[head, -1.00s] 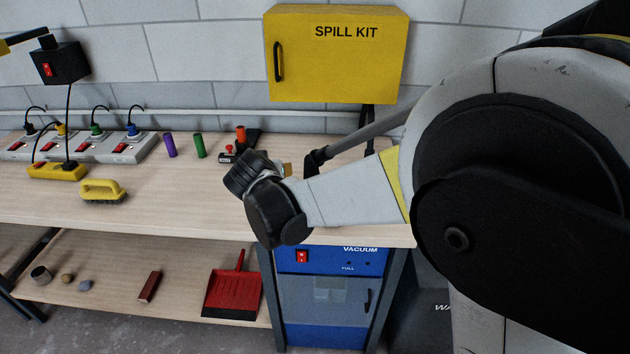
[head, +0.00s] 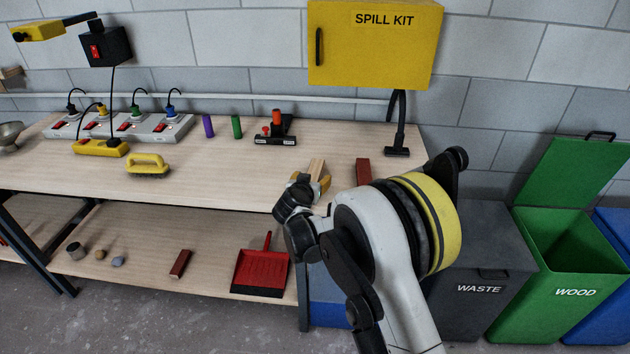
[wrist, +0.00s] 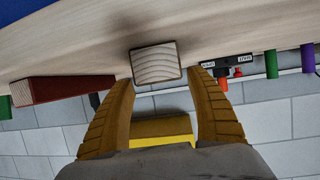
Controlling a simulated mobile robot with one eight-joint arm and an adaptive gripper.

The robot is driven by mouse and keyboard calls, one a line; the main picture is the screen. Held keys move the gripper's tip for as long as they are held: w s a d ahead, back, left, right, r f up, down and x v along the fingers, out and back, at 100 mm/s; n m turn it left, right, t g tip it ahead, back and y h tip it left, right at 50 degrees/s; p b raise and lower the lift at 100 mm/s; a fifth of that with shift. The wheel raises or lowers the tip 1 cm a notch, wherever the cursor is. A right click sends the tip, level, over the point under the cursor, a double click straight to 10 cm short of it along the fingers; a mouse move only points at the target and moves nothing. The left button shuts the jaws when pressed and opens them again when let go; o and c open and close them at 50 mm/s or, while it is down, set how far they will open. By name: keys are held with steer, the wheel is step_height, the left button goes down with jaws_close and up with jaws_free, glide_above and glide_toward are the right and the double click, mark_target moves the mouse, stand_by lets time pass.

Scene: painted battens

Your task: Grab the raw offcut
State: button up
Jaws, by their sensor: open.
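The raw offcut (wrist: 156,62) is a bare, unpainted wood block on the bench top. Its end grain faces my wrist camera. In the head view the offcut (head: 317,168) shows just beyond the fingers, partly hidden by them. My gripper (head: 311,181) is open near the bench's front edge. In the wrist view my gripper (wrist: 161,84) has one yellow-brown finger toward each side of the offcut, with the block in line with the gap. I cannot tell whether the fingertips reach past its near end.
A red batten (head: 363,172) lies right of the offcut; it also shows in the wrist view (wrist: 65,88). A yellow brush (head: 148,166), purple and green cylinders and power strips stand farther left. A vacuum hose nozzle (head: 397,151) is behind. WASTE and WOOD bins (head: 570,240) stand right.

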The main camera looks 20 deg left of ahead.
mark_target(314, 176)
steer(key=x, duration=0.2)
steer(key=b+x, duration=0.1)
steer(key=x, duration=0.1)
steer(key=shift+s+a+f+b, duration=0.1)
steer(key=shift+a+f+b, duration=0.1)
steer(key=shift+f+b, duration=0.1)
steer(key=shift+w, duration=0.35)
steer(key=shift+c, duration=0.2)
steer(key=c, duration=1.3)
